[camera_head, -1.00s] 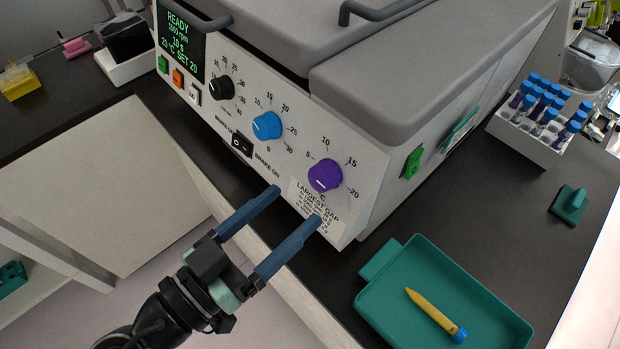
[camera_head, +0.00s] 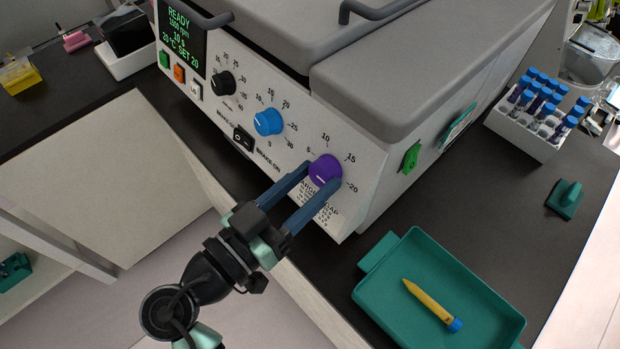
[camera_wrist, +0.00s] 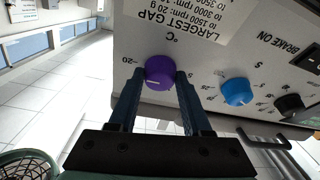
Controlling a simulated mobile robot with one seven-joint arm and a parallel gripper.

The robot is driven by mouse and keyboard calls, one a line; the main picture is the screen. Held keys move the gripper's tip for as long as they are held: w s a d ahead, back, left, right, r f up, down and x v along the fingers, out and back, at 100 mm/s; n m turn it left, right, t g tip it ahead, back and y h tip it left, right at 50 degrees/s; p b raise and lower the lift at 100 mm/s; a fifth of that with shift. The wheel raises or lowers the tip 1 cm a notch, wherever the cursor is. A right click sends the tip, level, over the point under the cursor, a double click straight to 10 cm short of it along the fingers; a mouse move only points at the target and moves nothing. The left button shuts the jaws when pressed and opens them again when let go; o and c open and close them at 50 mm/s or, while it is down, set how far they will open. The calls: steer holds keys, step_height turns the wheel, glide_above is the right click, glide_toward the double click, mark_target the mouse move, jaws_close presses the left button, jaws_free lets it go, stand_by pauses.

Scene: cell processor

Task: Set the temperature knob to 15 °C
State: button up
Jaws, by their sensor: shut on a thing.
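The temperature knob (camera_head: 324,168) is purple, on the right end of the centrifuge's slanted front panel, with a scale of 5, 10, 15 and 20 around it. It also shows in the wrist view (camera_wrist: 159,70), upside down, with a small white mark on its lower left. I cannot read its exact setting from the mark. The display (camera_head: 183,30) reads 20 °C and SET 20. My gripper (camera_head: 320,176) has its two blue fingers on either side of the knob, shut on it; the fingers also flank it in the wrist view (camera_wrist: 161,76).
A blue knob (camera_head: 268,122), a black knob (camera_head: 222,83) and a brake switch (camera_head: 243,139) lie left of the purple knob. A teal tray (camera_head: 385,312) with a yellow tube stands at right. A tube rack (camera_head: 525,135) stands behind on the dark bench.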

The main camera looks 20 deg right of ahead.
jaws_close()
steer(key=shift+r+n, duration=0.1)
steer(key=shift+n, duration=0.3)
steer(key=n+t+y+p, duration=0.1)
steer(key=n+p, duration=0.1)
steer(key=n, duration=0.1)
steer(key=shift+s+r, duration=0.15)
steer(key=n+p, duration=0.1)
steer(key=n, duration=0.1)
steer(key=n+y+p, duration=0.1)
steer(key=n+p, duration=0.1)
steer(key=shift+s+d+r+n+t, duration=0.1)
steer(key=shift+r+n+t, duration=0.1)
steer(key=shift+n+t, duration=0.15)
steer(key=n+y+p, duration=0.1)
steer(key=n+p, duration=0.1)
steer(key=p, duration=0.1)
steer(key=shift+r+n+t, duration=0.1)
steer(key=shift+n+t, duration=0.15)
steer(key=shift+n, duration=0.1)
steer(key=shift+d+n+y+p, duration=0.1)
steer(key=shift+n+y+p, duration=0.4)
steer(key=shift+n+p, duration=0.85)
